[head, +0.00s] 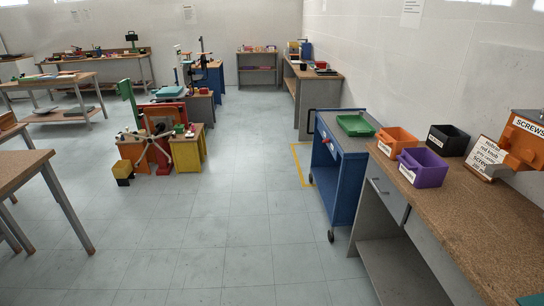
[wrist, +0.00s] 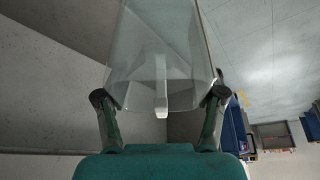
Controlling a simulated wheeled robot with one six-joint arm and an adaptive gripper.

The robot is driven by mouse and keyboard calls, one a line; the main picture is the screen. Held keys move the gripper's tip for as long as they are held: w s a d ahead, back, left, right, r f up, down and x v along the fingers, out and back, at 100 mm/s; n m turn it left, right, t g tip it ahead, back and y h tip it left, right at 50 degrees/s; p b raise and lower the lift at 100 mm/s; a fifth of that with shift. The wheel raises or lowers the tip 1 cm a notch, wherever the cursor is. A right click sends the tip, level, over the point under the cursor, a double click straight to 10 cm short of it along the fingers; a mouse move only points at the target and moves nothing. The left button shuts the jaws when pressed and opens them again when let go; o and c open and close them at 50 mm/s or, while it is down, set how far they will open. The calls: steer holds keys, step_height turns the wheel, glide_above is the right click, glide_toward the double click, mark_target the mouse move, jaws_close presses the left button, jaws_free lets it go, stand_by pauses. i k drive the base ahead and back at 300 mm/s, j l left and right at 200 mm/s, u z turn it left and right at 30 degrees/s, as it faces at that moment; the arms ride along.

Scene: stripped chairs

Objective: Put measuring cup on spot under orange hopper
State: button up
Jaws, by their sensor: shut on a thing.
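My gripper (wrist: 160,97) is shut on a clear, see-through measuring cup (wrist: 155,50). One finger is on each side of the cup, and a pale strip, perhaps its handle, points towards the palm. The orange hopper (head: 520,142), labelled SCREWS, stands on the brown bench (head: 452,215) at the far right of the head view. The spot under the hopper cannot be made out there. The cup does not show in the head view.
On the bench are an orange bin (head: 397,140), a purple bin (head: 424,166), a black bin (head: 449,138) and a written sign (head: 484,158). A blue cart (head: 335,175) with a green tray (head: 355,125) adjoins the bench. The middle floor is clear.

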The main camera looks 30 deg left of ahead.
mark_target(478, 209)
steer(key=i+j, duration=0.35)
steer(key=i, duration=0.15)
steer(key=i+j+u, duration=0.1)
steer(key=i+j, duration=0.2)
steer(key=i, duration=0.2)
steer(key=i+j+u, duration=0.1)
steer(key=u, duration=1.3)
steer(key=l+u, duration=0.1)
steer(key=u, duration=1.55)
